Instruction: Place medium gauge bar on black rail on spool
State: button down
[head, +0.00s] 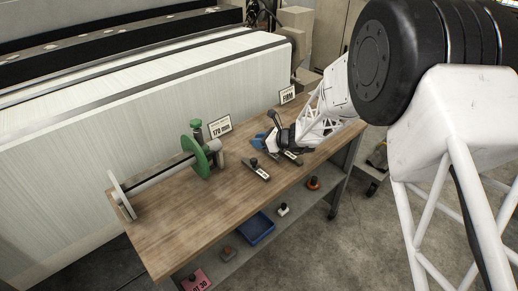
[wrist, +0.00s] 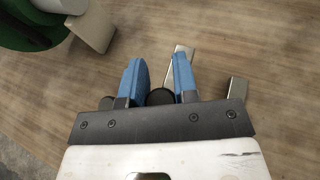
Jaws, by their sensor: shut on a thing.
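The spool lies on the left of the wooden table, with a green disc (head: 202,160) at one end and a pale flange (head: 119,194) at the other. The black rail (head: 160,174) runs between them. My gripper (wrist: 160,82), with blue fingers, is shut on the black knob (wrist: 160,97) of a gauge bar (wrist: 178,62), low over the table right of the spool. The bar's size label is hidden. Another gauge bar (head: 257,170) with a black knob lies in front of my gripper, and one (head: 292,158) lies to its right.
Signs reading "170 min" (head: 220,127) and "FIRM" (head: 287,94) stand at the table's back edge. A blue tray (head: 257,229) and small knobbed items are on the lower shelf. The table front (head: 180,235) is clear. The white loom warp (head: 90,120) rises behind.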

aim_at(277, 159)
jog(key=shift+f, duration=0.1)
jog(key=shift+f, duration=1.8)
jog(key=shift+f, duration=0.1)
jog(key=c, duration=0.9)
grip_release()
jog(key=v, duration=1.2)
jog(key=shift+r, duration=0.2)
